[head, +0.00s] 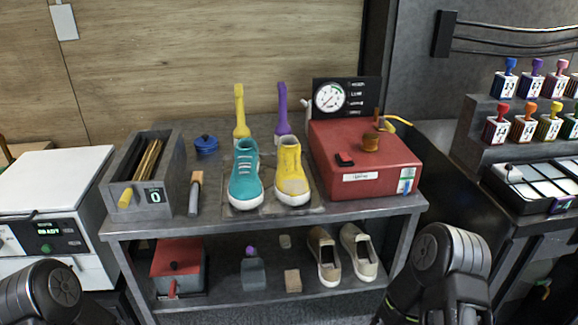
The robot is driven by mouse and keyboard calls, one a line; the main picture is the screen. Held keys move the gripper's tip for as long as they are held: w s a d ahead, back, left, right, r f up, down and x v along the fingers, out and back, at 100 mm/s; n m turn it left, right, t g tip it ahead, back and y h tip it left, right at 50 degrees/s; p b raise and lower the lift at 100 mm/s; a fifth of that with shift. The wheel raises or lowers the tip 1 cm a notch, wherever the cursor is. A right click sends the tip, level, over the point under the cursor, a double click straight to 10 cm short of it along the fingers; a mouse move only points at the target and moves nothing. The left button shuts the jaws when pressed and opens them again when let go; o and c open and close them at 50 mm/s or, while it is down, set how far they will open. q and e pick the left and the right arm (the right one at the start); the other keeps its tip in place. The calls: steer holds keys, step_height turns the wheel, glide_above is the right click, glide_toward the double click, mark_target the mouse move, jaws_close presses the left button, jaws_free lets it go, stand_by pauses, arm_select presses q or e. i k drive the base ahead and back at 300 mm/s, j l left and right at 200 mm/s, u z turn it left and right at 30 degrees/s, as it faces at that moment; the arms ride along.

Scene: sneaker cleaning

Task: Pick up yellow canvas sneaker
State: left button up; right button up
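The yellow canvas sneaker (291,176) stands upright on a grey mat (268,212) on the upper shelf, its white toe facing me. A teal sneaker (244,178) stands just left of it on the same mat. Neither of my grippers shows. Only dark links of my arms are in view, one at the bottom left corner and one at the lower right, both apart from the sneakers.
A red box with a gauge (366,165) stands close right of the yellow sneaker. Yellow (240,112) and purple (283,110) upright handles stand behind the sneakers. A brush (195,195) and grey bin (168,180) lie left. Beige shoes (362,255) sit on the lower shelf.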

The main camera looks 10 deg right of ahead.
mark_target(291, 187)
steer(key=k+l+z, duration=0.1)
steer(key=l+z, duration=0.2)
steer(key=l, duration=0.35)
steer(key=l+z, duration=0.35)
steer(key=l, duration=0.3)
